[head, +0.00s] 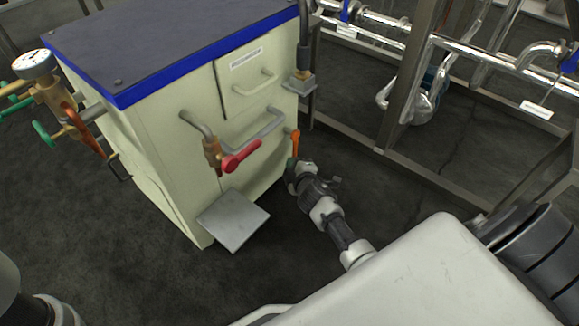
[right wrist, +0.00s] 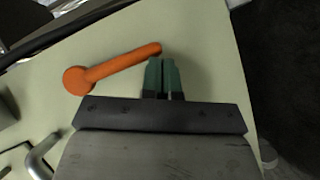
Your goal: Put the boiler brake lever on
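The boiler (head: 150,140) is a cream cabinet with a dark, blue-edged top, at the left centre of the head view. An orange lever (head: 296,142) stands about upright at its right edge. In the right wrist view the orange lever (right wrist: 115,66) runs from a round pivot at the left up to a free end at the right. My right gripper (head: 292,163) is just below the lever. Its green fingers (right wrist: 163,66) are together with only a thin gap, their tips close to the lever's free end. I cannot tell whether they touch it. My left gripper is out of view.
A red-handled valve (head: 242,156) sticks out from the boiler front, above a grey plate (head: 233,220). A grey pipe handle (head: 255,128) is left of the lever. A gauge (head: 35,64) with valves is at the left. A metal pipe frame (head: 405,85) stands at the right.

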